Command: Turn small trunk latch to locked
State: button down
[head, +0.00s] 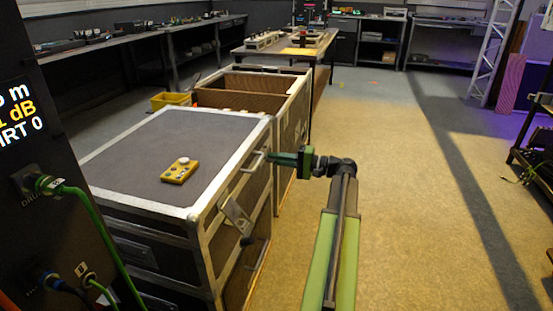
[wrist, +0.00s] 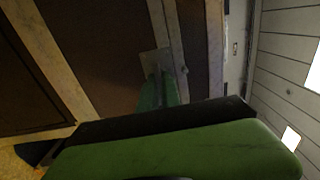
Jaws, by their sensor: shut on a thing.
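The small trunk (head: 130,195) is a dark case with silver edges and a shut lid, at the left of the head view. A small silver latch (head: 252,162) sits high on its right-hand side, near the far corner. My gripper (head: 272,157) reaches it from the right, with its green fingers shut on the latch. In the wrist view, the fingers (wrist: 158,90) meet a pale metal latch plate (wrist: 154,60) beside a metal edge strip. The fingers hide part of the latch, so its exact angle cannot be told.
A tilted silver plate with a dark handle (head: 238,215) is on the same trunk side, nearer. A yellow control box (head: 179,170) lies on the lid. An open trunk (head: 290,88) stands behind. The floor (head: 400,200) at the right is clear.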

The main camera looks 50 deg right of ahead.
dwell(0.3)
jog(key=shift+n, duration=0.3)
jog(key=n, duration=1.7)
jog(key=shift+n, duration=0.3)
dwell(0.3)
